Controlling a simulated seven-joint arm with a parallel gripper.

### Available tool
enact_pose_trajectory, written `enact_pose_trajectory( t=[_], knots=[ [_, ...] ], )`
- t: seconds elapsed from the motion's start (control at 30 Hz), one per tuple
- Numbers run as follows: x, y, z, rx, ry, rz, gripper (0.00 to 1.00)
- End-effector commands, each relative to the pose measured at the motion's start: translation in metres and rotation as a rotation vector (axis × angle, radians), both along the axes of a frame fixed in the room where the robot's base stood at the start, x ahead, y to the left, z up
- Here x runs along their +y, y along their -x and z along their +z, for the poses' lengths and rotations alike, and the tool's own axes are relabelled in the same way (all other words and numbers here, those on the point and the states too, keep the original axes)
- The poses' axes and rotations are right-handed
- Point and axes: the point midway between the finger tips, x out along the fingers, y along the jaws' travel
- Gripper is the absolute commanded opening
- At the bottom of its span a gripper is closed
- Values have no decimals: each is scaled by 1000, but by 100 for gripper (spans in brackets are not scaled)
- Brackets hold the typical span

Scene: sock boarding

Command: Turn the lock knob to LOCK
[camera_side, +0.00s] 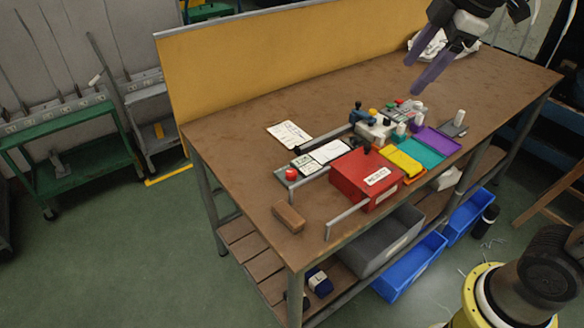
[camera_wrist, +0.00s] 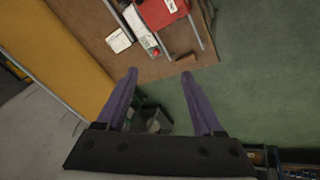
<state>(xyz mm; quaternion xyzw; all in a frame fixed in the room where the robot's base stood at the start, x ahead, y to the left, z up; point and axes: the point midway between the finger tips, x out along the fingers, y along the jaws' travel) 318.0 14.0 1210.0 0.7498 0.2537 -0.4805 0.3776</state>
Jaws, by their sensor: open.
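My gripper (camera_side: 412,78) hangs high above the back right part of the workbench, apart from everything on it. Its two purple fingers are spread and empty; they also show in the wrist view (camera_wrist: 159,72). A pale grey fixture (camera_side: 375,131) with several small knobs and coloured parts stands mid-bench, below and left of the gripper. A grey plate with a pale upright post (camera_side: 459,117) lies to its right. I cannot tell which small part is the lock knob, and no LOCK marking is readable. The wrist view does not clearly show the fixture.
A red box marked REJECT (camera_side: 352,182) stands at the bench front, beside yellow, teal and purple trays (camera_side: 437,140). A control plate with a red button (camera_side: 291,174) and a brown block (camera_side: 288,216) are leftward. A yellow panel (camera_side: 270,55) backs the bench (camera_side: 230,142). Its left end is mostly clear.

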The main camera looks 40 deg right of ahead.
Motion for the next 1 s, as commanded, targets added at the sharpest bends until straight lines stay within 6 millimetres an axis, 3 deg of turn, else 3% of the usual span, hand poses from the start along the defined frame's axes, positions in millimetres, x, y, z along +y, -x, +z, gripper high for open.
enact_pose_trajectory(
  t=[0.03, 0.27, 0.47, 0.6, 0.8, 1.0],
  knots=[
    [4, -22, -1, 22, 20, 51, 69],
    [21, -110, -21, 109, 96, 269, 69],
    [41, -179, -69, 195, 130, 411, 69],
    [56, -216, -119, 261, 135, 465, 69],
    [71, -241, -188, 352, 129, 490, 69],
    [77, -239, -222, 409, 125, 502, 69]
  ],
)
